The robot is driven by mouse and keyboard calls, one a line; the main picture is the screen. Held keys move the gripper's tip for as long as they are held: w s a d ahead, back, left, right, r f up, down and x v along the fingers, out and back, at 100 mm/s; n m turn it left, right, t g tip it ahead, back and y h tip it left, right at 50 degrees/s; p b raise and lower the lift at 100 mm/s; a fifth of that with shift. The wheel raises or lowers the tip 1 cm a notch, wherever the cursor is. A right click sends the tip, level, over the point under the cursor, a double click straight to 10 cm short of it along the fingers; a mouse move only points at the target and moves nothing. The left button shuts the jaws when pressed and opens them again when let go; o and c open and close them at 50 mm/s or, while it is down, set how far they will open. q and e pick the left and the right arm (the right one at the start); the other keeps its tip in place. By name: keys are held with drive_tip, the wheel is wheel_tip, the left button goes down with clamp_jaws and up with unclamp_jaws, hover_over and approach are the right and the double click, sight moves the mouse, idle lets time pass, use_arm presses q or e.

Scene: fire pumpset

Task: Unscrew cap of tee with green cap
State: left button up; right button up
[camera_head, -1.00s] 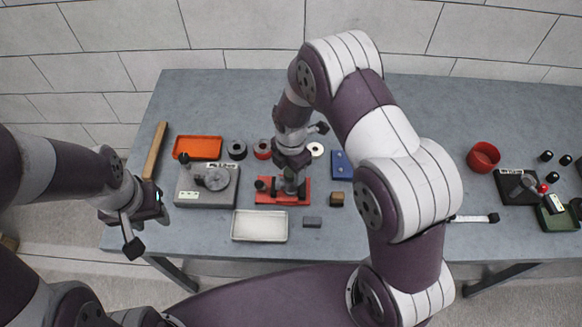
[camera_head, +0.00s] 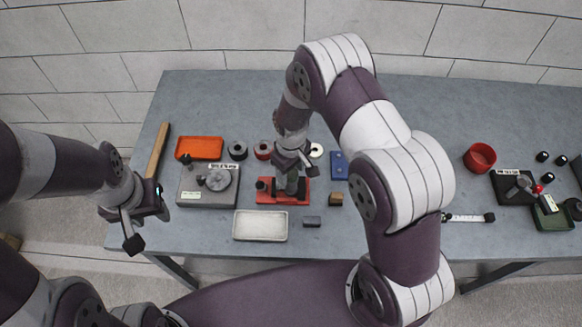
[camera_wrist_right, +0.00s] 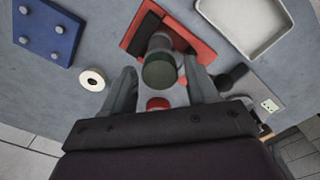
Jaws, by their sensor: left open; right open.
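The tee with its dark green cap (camera_wrist_right: 160,68) stands in the red fixture (camera_wrist_right: 202,52) on the table. In the right wrist view, the cap's round end sits between the two fingers of my right gripper (camera_wrist_right: 162,78). The fingers are open on either side of it, and I cannot tell whether they touch it. In the head view my right gripper (camera_head: 291,182) points down at the red fixture (camera_head: 268,198), hiding most of the tee.
A white tray (camera_head: 260,238) lies in front of the fixture. A grey device (camera_head: 207,199) with a round disc stands left of it. A red bowl (camera_head: 480,152) is further right.

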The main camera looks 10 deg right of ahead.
drive_tip(key=m, duration=0.5)
drive_tip(key=c, duration=1)
drive_tip(key=n, duration=0.2)
drive_tip(key=shift+n+p, duration=0.4)
drive_tip(key=shift+n, duration=0.8)
drive_tip(key=n, duration=0.4)
drive_tip(key=shift+n, duration=0.3)
